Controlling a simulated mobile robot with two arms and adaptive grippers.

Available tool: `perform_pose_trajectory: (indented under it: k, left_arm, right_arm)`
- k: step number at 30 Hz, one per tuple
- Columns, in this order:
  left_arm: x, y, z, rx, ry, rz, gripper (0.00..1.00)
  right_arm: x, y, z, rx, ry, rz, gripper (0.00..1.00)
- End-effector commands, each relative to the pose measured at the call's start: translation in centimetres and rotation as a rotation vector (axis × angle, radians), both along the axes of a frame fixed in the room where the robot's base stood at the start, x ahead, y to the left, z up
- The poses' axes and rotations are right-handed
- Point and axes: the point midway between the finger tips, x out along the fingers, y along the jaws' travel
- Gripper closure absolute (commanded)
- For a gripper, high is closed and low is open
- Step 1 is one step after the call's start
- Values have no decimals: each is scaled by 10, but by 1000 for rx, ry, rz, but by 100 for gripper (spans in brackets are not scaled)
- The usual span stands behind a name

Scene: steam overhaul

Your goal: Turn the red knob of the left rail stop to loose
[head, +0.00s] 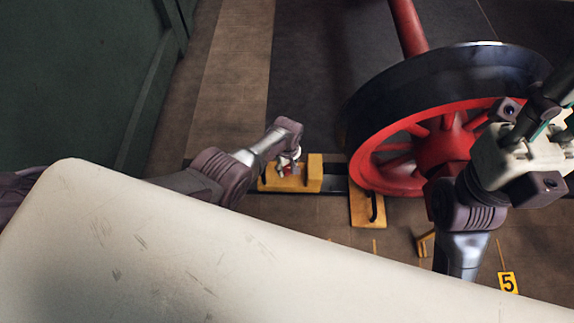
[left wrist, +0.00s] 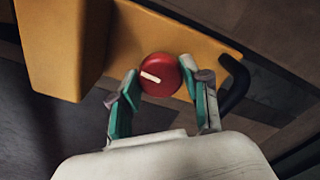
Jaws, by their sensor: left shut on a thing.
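The left rail stop (head: 314,172) is a yellow block on the rail, left of the big wheel. Its red knob (left wrist: 160,74) shows from above in the left wrist view, round with a short white mark slanting from its left side toward its middle. My left gripper (head: 288,165) is over the stop, with its teal-padded fingers on either side of the knob, shut on it. In the head view the gripper hides most of the knob. My right gripper (head: 545,118) is at the right, far from the stop; its fingers do not show clearly.
A large red-spoked wheel (head: 440,150) stands right of the stop. Another yellow block (head: 363,205) with a black handle is beside the wheel. A green wall (head: 75,75) is at the left.

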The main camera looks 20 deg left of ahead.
Motion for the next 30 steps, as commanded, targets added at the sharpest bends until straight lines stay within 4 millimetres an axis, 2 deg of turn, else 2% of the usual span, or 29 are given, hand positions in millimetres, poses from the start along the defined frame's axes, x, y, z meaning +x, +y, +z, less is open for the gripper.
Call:
perform_pose_trajectory:
  k: [9, 25, 26, 30]
  left_arm:
    - [-1, 0, -1, 1, 1, 115, 88]
    - [0, 1, -1, 1, 1, 137, 88]
    - [0, 1, -1, 1, 1, 137, 50]
    - [0, 1, -1, 0, 0, 136, 28]
  right_arm:
    - [0, 0, -2, 1, 4, 1, 60]
    - [0, 0, -4, -1, 13, 0, 60]
    - [0, 0, -4, -1, 13, 0, 60]
    - [0, 0, -3, -2, 12, 0, 60]
